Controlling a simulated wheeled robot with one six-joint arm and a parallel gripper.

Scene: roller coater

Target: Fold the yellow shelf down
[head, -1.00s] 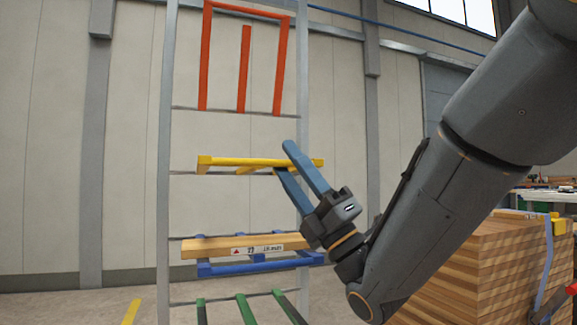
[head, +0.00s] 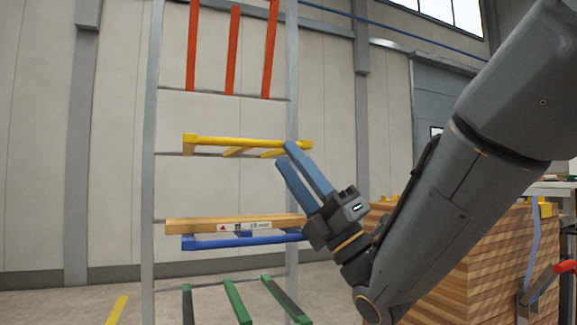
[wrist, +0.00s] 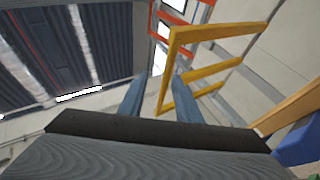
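The yellow shelf (head: 220,140) is a bar frame that sticks out roughly level from the tall grey rack (head: 151,190). My gripper (head: 285,154) is at the shelf's right end in the head view. Its two blue fingers are apart, one tip overlapping the yellow front bar and the other just below it. In the wrist view the yellow frame (wrist: 204,33) rises ahead, and the lower end of its near bar appears in the gap between my fingers (wrist: 158,92). I cannot tell whether a finger touches it.
Above are red bars (head: 231,50), upright against the rack. Below, a blue shelf (head: 215,243) carries a wooden board (head: 190,226), with green bars (head: 237,302) lower down. A stack of wood (head: 460,265) stands at the right, close to my arm.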

